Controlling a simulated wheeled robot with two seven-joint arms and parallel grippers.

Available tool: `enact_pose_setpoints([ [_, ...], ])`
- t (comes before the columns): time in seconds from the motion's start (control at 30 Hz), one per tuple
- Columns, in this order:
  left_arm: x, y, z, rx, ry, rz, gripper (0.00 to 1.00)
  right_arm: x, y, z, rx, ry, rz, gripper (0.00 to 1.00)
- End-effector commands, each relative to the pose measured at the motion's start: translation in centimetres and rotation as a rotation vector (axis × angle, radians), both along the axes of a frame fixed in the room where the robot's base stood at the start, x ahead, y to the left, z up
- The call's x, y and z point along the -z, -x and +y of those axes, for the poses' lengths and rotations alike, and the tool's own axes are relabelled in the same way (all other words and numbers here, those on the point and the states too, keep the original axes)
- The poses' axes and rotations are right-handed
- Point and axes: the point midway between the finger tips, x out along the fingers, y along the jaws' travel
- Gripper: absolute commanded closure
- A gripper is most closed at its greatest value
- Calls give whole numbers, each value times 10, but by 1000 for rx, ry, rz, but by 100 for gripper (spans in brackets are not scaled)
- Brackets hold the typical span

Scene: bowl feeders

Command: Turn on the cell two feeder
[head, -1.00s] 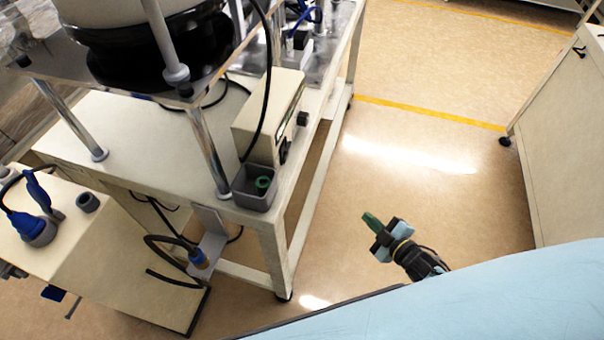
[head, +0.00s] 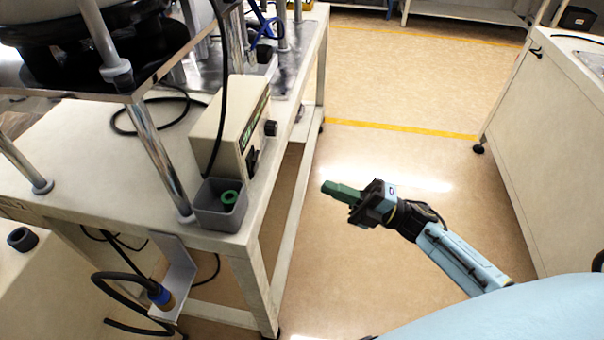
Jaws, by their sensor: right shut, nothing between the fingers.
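A cream feeder control box (head: 222,122) stands on the near end of the table at left. Its narrow front, turned to the right, carries a black knob (head: 271,128) and a dark switch (head: 252,158). The switch position is too small to tell. My right gripper (head: 326,187), with green fingers, is shut and empty. It is over the aisle to the right of the control box, apart from it, pointing left. My left gripper is not in view.
A grey bin (head: 220,213) holding a green ring stands at the table corner, just in front of the control box. A black cable hangs over the box. A cream cabinet (head: 545,140) stands at right. The aisle floor between is clear.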

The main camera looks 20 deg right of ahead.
Motion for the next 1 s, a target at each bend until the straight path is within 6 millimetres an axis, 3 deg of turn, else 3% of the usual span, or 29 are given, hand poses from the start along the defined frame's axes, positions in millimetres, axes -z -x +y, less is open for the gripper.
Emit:
enact_pose_setpoints([
  [0.6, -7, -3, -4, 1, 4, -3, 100, -42, -60, 90, -1, -2, -2, 100],
  [1.0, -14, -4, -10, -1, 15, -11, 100, -47, -69, 103, 0, 0, 2, 100],
])
